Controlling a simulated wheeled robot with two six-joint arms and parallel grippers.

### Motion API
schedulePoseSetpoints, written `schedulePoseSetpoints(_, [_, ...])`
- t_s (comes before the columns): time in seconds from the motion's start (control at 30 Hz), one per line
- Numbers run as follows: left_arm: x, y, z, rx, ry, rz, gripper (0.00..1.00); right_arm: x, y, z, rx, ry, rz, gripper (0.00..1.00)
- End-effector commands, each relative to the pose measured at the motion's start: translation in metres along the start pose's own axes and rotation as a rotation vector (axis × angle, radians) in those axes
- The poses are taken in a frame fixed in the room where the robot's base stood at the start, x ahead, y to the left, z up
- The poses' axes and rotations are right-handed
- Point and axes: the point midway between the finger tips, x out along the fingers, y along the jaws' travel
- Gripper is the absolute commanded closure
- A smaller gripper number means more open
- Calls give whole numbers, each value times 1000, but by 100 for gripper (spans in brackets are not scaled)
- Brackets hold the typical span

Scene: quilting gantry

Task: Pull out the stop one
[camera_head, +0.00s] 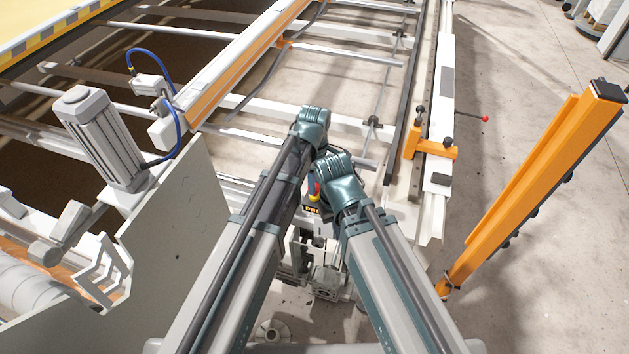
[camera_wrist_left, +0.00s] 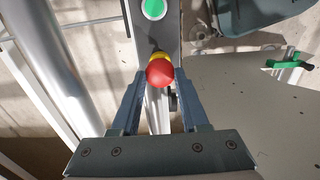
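The stop is a red rounded button (camera_wrist_left: 160,72) with a yellow collar, seen in the left wrist view. It lies between the fingertips of my left gripper (camera_wrist_left: 161,84). The fingers stand apart, one on each side of it, with a narrow gap showing, so I see no firm grip. In the head view a small red and yellow patch (camera_head: 317,190) shows between my two arms, and my arm links largely hide the left gripper there. My right arm comes in from the right, but its gripper is hidden.
A green button (camera_wrist_left: 153,9) sits on the same grey panel, beyond the red one. A grey side plate (camera_head: 175,235) stands left of my arms. An orange post (camera_head: 535,185) stands to the right, with open floor around it. The gantry rails (camera_head: 230,70) run behind.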

Motion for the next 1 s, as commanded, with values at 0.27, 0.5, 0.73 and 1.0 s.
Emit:
schedulePoseSetpoints(0.27, [0, 0, 0, 0, 0, 0, 23, 0, 0, 0, 0, 0, 0, 100])
schedulePoseSetpoints(0.5, [0, 0, 0, 0, 0, 0, 23, 0, 0, 0, 0, 0, 0, 100])
schedulePoseSetpoints(0.73, [-12, 0, 0, 0, 0, 0, 23, -12, 1, 1, 0, 0, 0, 100])
schedulePoseSetpoints(1.0, [-46, 0, 0, 0, 0, 0, 23, -46, 4, 3, 0, 0, 0, 100])
